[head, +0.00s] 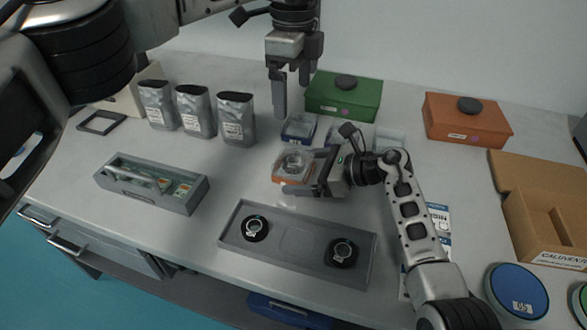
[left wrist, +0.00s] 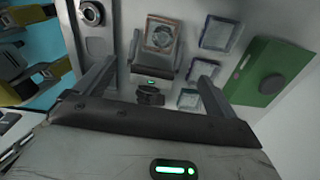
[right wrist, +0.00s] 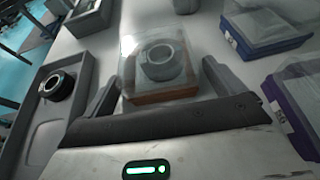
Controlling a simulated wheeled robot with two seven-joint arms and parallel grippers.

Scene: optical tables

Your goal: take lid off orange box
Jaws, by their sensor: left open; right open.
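A small orange-based box with a clear lid (head: 293,165) sits on the table near the middle, with a ring-shaped part inside. It also shows in the left wrist view (left wrist: 160,36) and in the right wrist view (right wrist: 158,75). My right gripper (head: 306,174) is open, low at the box's right side; in the right wrist view its fingers (right wrist: 160,78) flank the box. Whether they touch it, I cannot tell. My left gripper (head: 292,92) is open and empty, pointing down above and behind the box. A larger orange box (head: 468,122) with a black knob stands at the back right.
A blue-based clear box (head: 299,127) stands just behind. A green box (head: 344,94) is at the back, with silver pouches (head: 195,109) to its left. A grey tray (head: 297,247) with two round parts lies in front, and a grey bin (head: 151,184) at left.

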